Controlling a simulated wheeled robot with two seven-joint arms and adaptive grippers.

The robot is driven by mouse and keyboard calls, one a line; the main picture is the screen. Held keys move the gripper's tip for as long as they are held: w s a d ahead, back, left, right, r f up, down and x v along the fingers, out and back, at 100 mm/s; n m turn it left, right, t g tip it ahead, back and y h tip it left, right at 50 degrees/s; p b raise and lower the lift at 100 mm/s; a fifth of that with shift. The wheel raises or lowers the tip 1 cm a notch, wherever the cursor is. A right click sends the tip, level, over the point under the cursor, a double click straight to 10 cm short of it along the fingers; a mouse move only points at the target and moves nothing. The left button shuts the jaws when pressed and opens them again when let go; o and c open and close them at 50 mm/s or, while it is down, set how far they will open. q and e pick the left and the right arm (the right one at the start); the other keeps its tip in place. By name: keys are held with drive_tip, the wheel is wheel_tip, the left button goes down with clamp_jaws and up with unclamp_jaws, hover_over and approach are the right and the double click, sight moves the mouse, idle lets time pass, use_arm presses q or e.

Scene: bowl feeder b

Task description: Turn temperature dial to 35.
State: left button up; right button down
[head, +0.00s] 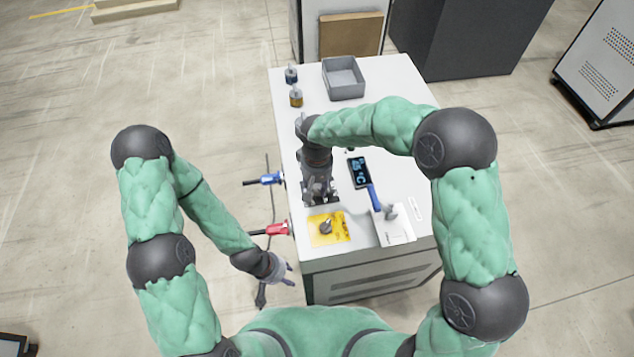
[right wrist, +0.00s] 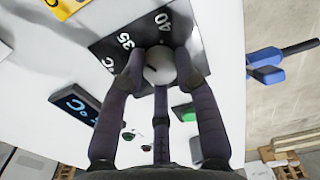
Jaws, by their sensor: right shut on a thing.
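The temperature dial is a round light-grey knob (right wrist: 158,66) on a dark plate with printed marks 35 and 40 in the right wrist view. My right gripper (right wrist: 157,68) is shut on the knob, its fingers on either side. In the head view my right gripper (head: 320,196) points down over the worktop and hides the dial. I cannot tell which mark the knob points to. A dark display with blue characters (head: 360,173) ends in °C; its digits are too small to read surely. My left gripper (head: 287,274) is open and empty beside the cabinet's front left corner.
The white cabinet top (head: 395,85) carries a grey bin (head: 343,78), two small jars at the back left, a yellow plate (head: 328,229) and a white plate with a blue-handled part (head: 375,198). Blue (head: 266,180) and red (head: 272,229) handled fittings stick out from the left side.

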sight(317, 188)
drive_tip(key=shift+n, duration=0.6)
drive_tip(key=c, duration=0.9)
unclamp_jaws()
drive_tip(key=shift+r, duration=0.1)
wheel_tip(317, 188, up, 12)
drive_tip(key=shift+f, duration=0.1)
drive_tip(key=shift+f, duration=0.1)
